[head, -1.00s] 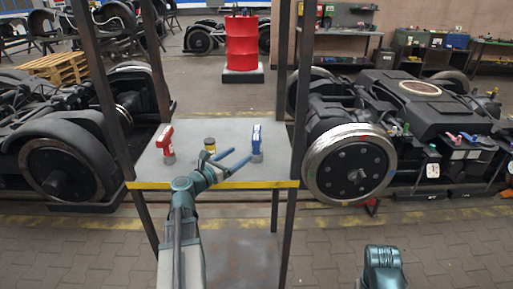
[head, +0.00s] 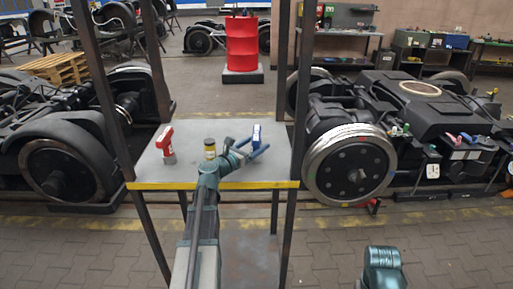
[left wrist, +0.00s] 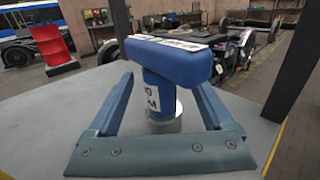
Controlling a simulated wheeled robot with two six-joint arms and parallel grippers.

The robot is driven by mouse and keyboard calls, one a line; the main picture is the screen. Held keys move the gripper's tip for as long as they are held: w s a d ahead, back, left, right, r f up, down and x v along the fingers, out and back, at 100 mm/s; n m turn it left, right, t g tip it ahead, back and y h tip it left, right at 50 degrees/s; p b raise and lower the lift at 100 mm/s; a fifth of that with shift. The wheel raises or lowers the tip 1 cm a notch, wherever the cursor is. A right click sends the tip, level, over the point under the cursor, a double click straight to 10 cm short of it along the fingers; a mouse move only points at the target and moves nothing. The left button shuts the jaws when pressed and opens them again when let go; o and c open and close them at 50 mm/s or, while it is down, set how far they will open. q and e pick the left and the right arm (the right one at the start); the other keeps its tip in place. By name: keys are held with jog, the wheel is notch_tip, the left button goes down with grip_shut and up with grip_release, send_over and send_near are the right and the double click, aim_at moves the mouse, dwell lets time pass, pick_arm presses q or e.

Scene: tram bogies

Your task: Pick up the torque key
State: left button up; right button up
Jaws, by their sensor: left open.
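A blue T-shaped tool (head: 257,134) with a white label stands upright on the right part of the grey shelf (head: 232,175). A similar red tool (head: 165,143) stands at the shelf's left. I cannot tell from the pictures which is the torque key. My left gripper (head: 249,148) is open at the blue tool. In the left wrist view the blue tool (left wrist: 158,92) stands between the two spread fingers of the left gripper (left wrist: 163,84), its head above them and its round grey foot on the shelf. I see no clear contact.
A yellow and black can (head: 210,148) stands between the two tools, close to my left wrist. Dark upright posts (head: 303,90) frame the shelf on both sides. Wheeled bogies (head: 349,165) stand left and right. A red barrel (head: 242,45) is behind.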

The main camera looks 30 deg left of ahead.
pick_arm(q)
jog(key=shift+w+d, duration=0.1)
jog(key=shift+w, duration=0.35)
grip_shut()
